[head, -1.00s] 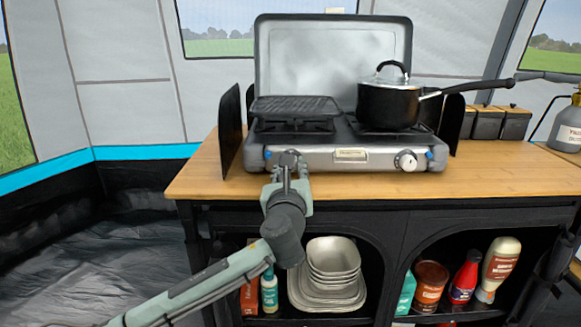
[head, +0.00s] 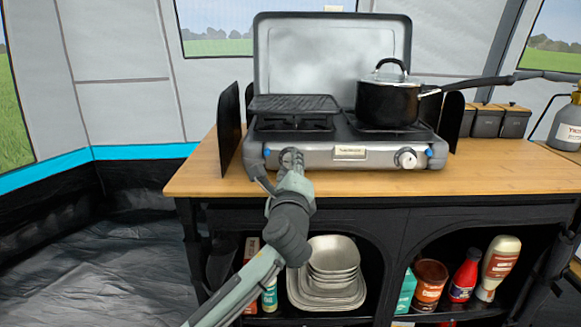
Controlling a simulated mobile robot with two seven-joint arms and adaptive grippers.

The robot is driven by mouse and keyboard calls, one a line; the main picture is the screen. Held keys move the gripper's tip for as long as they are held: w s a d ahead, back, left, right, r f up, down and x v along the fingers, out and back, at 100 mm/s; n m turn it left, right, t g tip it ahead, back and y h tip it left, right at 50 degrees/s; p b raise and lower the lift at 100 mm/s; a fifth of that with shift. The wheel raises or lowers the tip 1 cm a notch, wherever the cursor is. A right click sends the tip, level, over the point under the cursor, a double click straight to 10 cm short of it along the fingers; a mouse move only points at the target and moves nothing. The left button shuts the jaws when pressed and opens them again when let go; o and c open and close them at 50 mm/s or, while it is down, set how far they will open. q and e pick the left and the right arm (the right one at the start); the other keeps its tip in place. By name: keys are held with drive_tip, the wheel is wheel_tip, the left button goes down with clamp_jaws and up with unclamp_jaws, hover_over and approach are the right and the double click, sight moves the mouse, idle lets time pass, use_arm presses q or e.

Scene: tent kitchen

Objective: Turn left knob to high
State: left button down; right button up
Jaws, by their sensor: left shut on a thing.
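The grey camp stove (head: 330,156) stands on the wooden counter with its lid up. Its left knob is at the left of the front panel and is mostly hidden behind my left gripper (head: 290,160). My left gripper is at that knob, shut on it, with the wrist now rolled. The knob's exact angle cannot be made out. My right gripper is not in view.
A black pot (head: 388,104) with a glass lid sits on the right burner, its handle pointing right. A grill plate (head: 294,105) lies over the left burner. Dark side panels (head: 229,130) flank the stove. Shelves below hold bowls (head: 333,265) and bottles.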

use_arm(q)
drive_tip(key=shift+n, duration=0.3)
drive_tip(key=c, duration=1.2)
unclamp_jaws()
drive_tip(key=shift+o, duration=0.2)
drive_tip(key=shift+f, duration=0.1)
drive_tip(key=shift+s, duration=0.25)
drive_tip(key=s, duration=0.7)
drive_tip(key=shift+s, duration=0.3)
